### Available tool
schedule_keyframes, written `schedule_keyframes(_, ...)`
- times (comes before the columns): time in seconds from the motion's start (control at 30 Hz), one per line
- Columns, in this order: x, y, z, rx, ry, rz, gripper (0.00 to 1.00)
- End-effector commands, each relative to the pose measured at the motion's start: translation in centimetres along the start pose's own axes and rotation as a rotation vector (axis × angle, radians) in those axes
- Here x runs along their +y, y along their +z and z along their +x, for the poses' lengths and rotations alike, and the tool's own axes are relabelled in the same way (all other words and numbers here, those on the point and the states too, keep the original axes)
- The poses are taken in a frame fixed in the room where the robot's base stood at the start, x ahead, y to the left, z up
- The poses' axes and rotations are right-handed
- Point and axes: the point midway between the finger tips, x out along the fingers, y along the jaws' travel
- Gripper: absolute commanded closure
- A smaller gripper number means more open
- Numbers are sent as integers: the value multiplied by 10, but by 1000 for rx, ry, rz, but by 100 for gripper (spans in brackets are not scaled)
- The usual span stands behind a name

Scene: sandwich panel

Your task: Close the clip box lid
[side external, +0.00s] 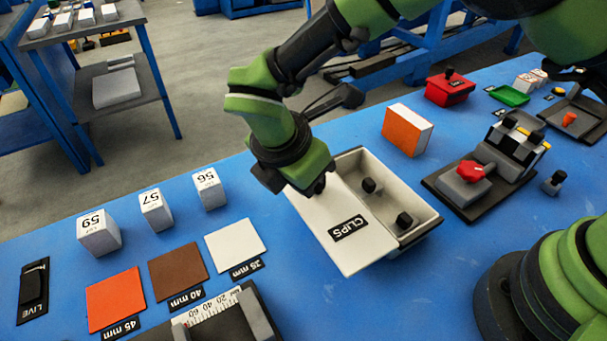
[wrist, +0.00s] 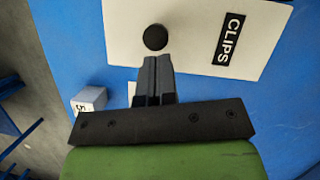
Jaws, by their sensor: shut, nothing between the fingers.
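The white clip box (side external: 426,217) stands on the blue bench in the side view. Its white lid (side external: 345,255), labelled CLIPS, sits offset to the left. The right part of the box is open, with dark pieces inside. In the wrist view the lid (wrist: 195,58) fills the upper part and shows a round black knob (wrist: 154,37). My gripper (side external: 318,188) is over the lid's far left end. In the wrist view my gripper (wrist: 155,60) has its fingers together, just short of the knob and empty. The side view hides most of the knob behind my gripper.
An orange-and-white block (side external: 405,130) stands behind the box. A fixture with a red knob (side external: 470,172) is to its right. White numbered blocks (side external: 156,210) and coloured plates (side external: 178,271) lie to the left. Bare blue bench lies in front of the box.

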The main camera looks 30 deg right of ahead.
Motion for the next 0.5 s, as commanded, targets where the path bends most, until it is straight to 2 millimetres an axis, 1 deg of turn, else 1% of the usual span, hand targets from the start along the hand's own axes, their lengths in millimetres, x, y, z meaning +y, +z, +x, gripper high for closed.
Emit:
schedule_keyframes(0.27, 0, 0, 0, 0, 0, 0, 100)
schedule_keyframes(0.33, -1, 4, 2, -2, -2, 1, 100)
schedule_keyframes(0.43, -4, 17, 6, -3, -3, 2, 100)
schedule_keyframes(0.5, -8, 30, 11, -3, -4, 3, 100)
